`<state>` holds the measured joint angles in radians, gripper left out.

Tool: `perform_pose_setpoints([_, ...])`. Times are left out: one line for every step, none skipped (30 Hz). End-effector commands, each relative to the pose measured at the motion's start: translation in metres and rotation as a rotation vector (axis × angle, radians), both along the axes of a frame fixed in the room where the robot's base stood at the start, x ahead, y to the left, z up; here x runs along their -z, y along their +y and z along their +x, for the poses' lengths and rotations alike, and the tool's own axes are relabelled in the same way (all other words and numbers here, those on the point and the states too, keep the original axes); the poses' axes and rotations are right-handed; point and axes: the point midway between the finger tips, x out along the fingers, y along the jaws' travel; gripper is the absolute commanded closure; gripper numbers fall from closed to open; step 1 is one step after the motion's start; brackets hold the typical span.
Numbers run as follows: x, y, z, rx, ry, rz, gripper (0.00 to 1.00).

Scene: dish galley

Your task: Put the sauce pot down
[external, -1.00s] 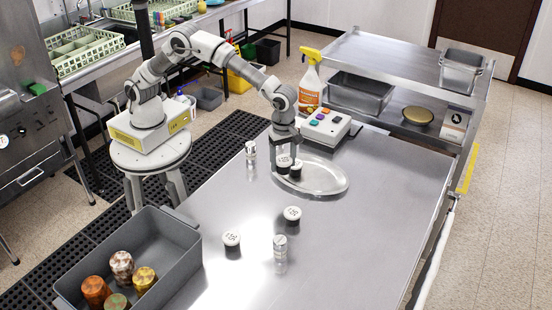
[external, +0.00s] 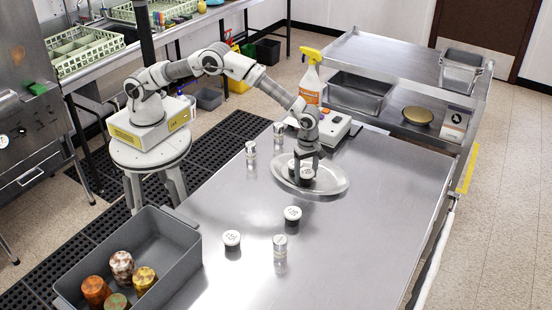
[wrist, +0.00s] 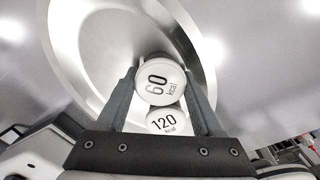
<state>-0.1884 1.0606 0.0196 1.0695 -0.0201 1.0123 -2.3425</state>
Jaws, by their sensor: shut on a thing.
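My gripper (external: 308,163) is shut on a dark sauce pot (external: 307,174) with a white lid, over the right part of the oval metal platter (external: 335,186). In the wrist view its lid reads "60 kcal" (wrist: 160,83), between the fingertips. A second pot is close beside it, to its left in the external view (external: 292,165); in the wrist view its lid reads "120 kcal" (wrist: 168,121). I cannot tell whether the two touch, or whether the held pot's base rests on the platter.
Two more white-lidded dark pots, one nearer the platter (external: 292,215) and one further left (external: 232,240), stand on the steel table. Several clear jars (external: 280,249) stand there too. A grey bin (external: 180,230) holds coloured pots. A button box (external: 335,128) and spray bottle (external: 311,80) are behind.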

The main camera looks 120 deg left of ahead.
Motion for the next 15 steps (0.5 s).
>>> perform_pose_setpoints([-0.0007, 0.0, 0.0004, 0.0, -0.001, 0.0, 0.88])
perform_pose_setpoints([-0.0009, -0.0001, 0.0004, 0.0, -0.001, 0.0, 0.88])
perform_pose_setpoints([-0.0009, 0.0, 0.0004, 0.0, -0.001, 0.0, 0.88])
perform_pose_setpoints([-0.0009, -0.0001, 0.0004, 0.0, -0.001, 0.0, 0.88])
perform_pose_setpoints([-0.0008, -0.0001, 0.0003, 0.0, -0.001, 0.0, 0.88])
perform_pose_setpoints([0.0, -0.0001, 0.0003, 0.0, -0.001, 0.0, 0.88])
perform_pose_setpoints([0.0011, -0.0002, 0.0002, 0.0, -0.001, 0.0, 0.88])
perform_pose_setpoints([0.0024, -0.0002, 0.0002, 0.0, -0.001, 0.0, 0.88])
perform_pose_setpoints([0.0038, -0.0003, 0.0003, 0.0, -0.001, 0.0, 0.88])
perform_pose_setpoints([0.0037, -0.0003, 0.0003, -0.001, -0.001, -0.001, 0.3])
perform_pose_setpoints([0.0028, -0.0003, 0.0003, -0.001, -0.001, 0.0, 0.25])
perform_pose_setpoints([0.0027, -0.0003, 0.0002, -0.001, -0.001, -0.001, 0.19])
perform_pose_setpoints([0.0027, -0.0003, 0.0002, -0.001, -0.001, -0.001, 0.19])
perform_pose_setpoints([0.0027, -0.0003, 0.0001, -0.001, -0.001, -0.001, 0.19])
perform_pose_setpoints([0.0027, -0.0003, 0.0002, -0.001, -0.001, -0.001, 0.19])
